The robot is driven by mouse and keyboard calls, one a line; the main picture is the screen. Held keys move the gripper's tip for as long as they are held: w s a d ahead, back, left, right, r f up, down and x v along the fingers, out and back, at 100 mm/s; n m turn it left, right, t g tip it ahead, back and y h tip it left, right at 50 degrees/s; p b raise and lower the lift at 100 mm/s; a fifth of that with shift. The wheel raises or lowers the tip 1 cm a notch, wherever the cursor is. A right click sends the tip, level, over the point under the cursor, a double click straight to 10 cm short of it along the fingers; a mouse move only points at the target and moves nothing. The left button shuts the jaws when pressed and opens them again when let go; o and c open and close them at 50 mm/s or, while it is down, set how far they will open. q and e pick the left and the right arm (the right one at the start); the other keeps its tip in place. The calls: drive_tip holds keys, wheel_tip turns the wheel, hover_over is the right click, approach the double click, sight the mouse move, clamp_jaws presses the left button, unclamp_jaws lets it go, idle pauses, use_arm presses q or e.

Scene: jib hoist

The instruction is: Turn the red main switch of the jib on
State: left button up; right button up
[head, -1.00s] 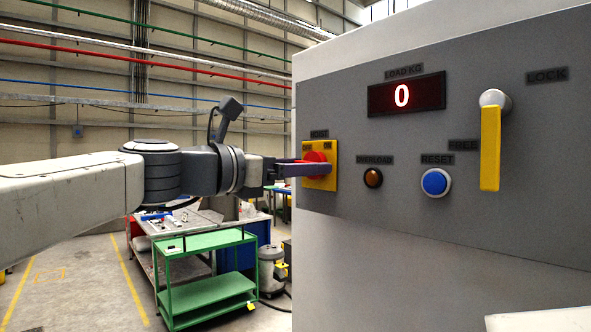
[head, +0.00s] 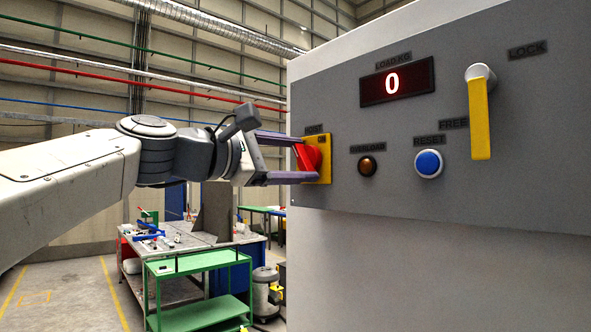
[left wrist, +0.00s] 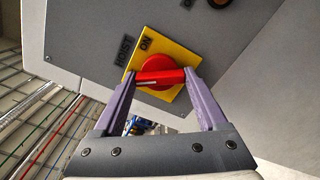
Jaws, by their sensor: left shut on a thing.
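The red main switch (head: 308,157) sits on a yellow plate (head: 326,172) at the left edge of the grey panel, under a HOIST label. My left gripper (head: 307,159) reaches it from the left, with one purple finger above and one below. In the left wrist view, the fingers are shut on the red handle (left wrist: 161,77), one at each side of the bar. A white line shows on the left half of the bar. The ON mark (left wrist: 146,43) is at a corner of the plate, clear of the fingers. My right gripper is not in view.
The panel also bears a display (head: 397,82) reading 0, an amber overload lamp (head: 367,166), a blue reset button (head: 429,163) and a yellow lever (head: 479,120) hanging down. A green cart (head: 200,264) and a workbench (head: 130,262) stand behind on the floor.

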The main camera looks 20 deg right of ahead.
use_arm(q)
drive_tip(key=m+b, duration=0.1)
drive_tip(key=m, duration=0.2)
drive_tip(key=shift+f+m, duration=0.1)
drive_tip(key=shift+m, duration=0.2)
drive_tip(key=shift+m+b, duration=0.7)
drive_tip(key=shift+m, duration=0.7)
drive_tip(key=o, duration=1.3)
drive_tip(key=shift+a, duration=0.1)
drive_tip(key=b+v, duration=0.4)
drive_tip(key=v, duration=0.6)
drive_tip(key=shift+a, duration=0.15)
